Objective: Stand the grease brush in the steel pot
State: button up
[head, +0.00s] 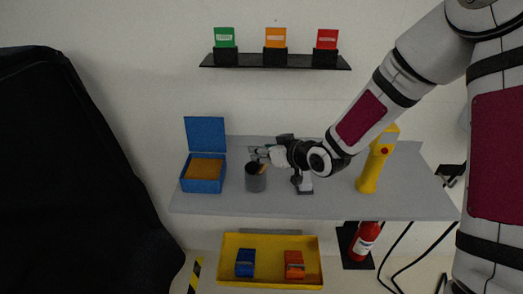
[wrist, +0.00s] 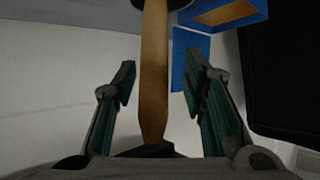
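The grease brush has a light wooden handle (head: 262,168), which shows at the pot's mouth, tilted. In the wrist view the handle (wrist: 154,75) runs lengthwise between my fingers, with a dark end near my palm and its other end meeting a dark shape at the top edge. My gripper (head: 262,153) is just above the pot. Its fingers (wrist: 163,85) are apart, with a gap on each side of the handle. The brush's lower part is hidden.
A blue open-lidded box (head: 203,186) stands left of the pot. A small stand (head: 305,185) and a yellow device (head: 374,172) are to the right. A dark rack (head: 275,61) holds coloured packs above. A yellow tray (head: 270,284) lies below.

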jog(key=s+d, duration=0.7)
jog(key=s, duration=0.2)
jog(key=shift+d, duration=0.3)
jog(key=s+d+r+m+g+h, duration=0.1)
jog(key=s+d+r+m+h, duration=0.3)
jog(key=d+r+h, duration=0.6)
jog(key=s+d+r+m+g+y, duration=0.1)
jog(key=s+r, duration=0.4)
jog(key=s, duration=0.4)
jog(key=s+r+m+g+y, duration=0.1)
jog(key=s+r+m, duration=0.1)
jog(key=s+r, duration=0.4)
jog(key=s, duration=0.4)
jog(key=shift+d+g, duration=0.35)
jog(key=shift+g, duration=0.05)
